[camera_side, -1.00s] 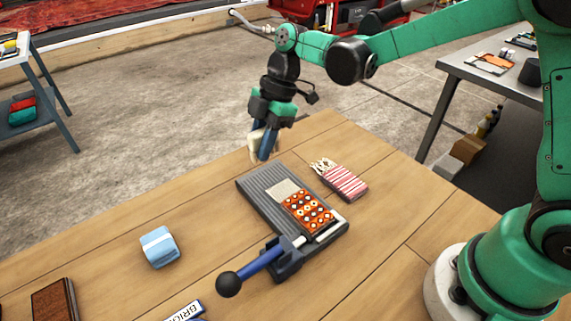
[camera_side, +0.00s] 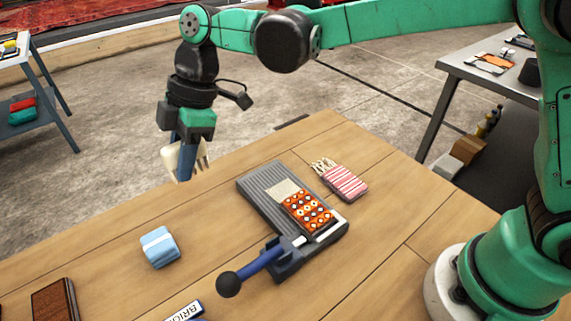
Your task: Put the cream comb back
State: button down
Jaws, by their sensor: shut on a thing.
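My gripper (camera_side: 185,172) is at the upper left of the side view, pointing down, with its blue fingers shut on the cream comb (camera_side: 171,160). The comb's teeth show to the right of the fingers, and its middle is hidden by them. The gripper and comb appear above the far left edge of the wooden table (camera_side: 215,225). I cannot tell their exact height.
A grey ribbed board (camera_side: 256,202) with a patterned orange piece (camera_side: 307,210) and a blue lever (camera_side: 262,262) lies mid-table. A striped fringed piece (camera_side: 345,181) is right of it, a light blue block (camera_side: 159,247) left. A dark flat thing (camera_side: 292,123) is at the far edge.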

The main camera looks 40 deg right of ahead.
aim_at(198, 231)
notch_tip(198, 231, down, 12)
jog(key=shift+r, duration=0.1)
jog(key=shift+f, duration=0.2)
jog(key=c, duration=0.7)
grip_release()
jog(key=v, duration=1.2)
jog(key=s+d+m+t+h, duration=0.1)
jog(key=s+d+m+t, duration=0.1)
jog(key=d+m, duration=0.4)
jog(key=s+d+r+m+t+h, duration=0.1)
jog(key=s+d+m+t+h, duration=0.1)
jog(key=s+d+m, duration=0.2)
jog(key=s+d+r+m+t+h, duration=0.1)
jog(key=s+d+m+t, duration=0.2)
jog(key=d+m, duration=0.5)
jog(key=shift+s+d+h, duration=0.3)
jog(key=shift+s+d, duration=0.1)
jog(key=shift+d, duration=0.15)
